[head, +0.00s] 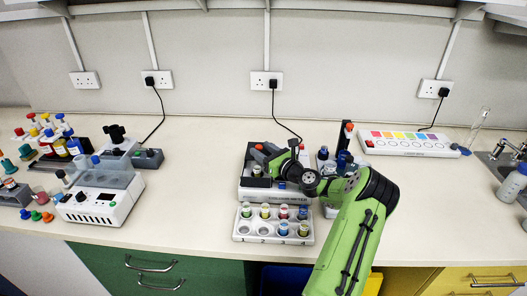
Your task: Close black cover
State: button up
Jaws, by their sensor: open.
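The white device (287,196) with a dark upper part stands on the bench at the centre. A black panel (252,156) at its left back looks like the black cover; my gripper and arm hide much of it, so I cannot tell its exact angle. My gripper (265,160) is over this device, reaching in from the lower right. Its jaws are open, with nothing visibly held. I cannot tell whether a finger touches the cover.
A white rack (246,229) with several capped vials stands in front of the device. A white machine with a clear lid (100,200) stands left, near coloured bottles. A strip with coloured squares (408,149) lies at back right. Bench between machine and device is clear.

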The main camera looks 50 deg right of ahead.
jog(key=s, duration=0.5)
jog(key=s+a, duration=0.1)
jog(key=s, duration=0.4)
jog(key=s+p, duration=0.1)
jog(key=s, duration=0.4)
jog(key=shift+s+a, duration=0.35)
jog(key=shift+a, duration=0.05)
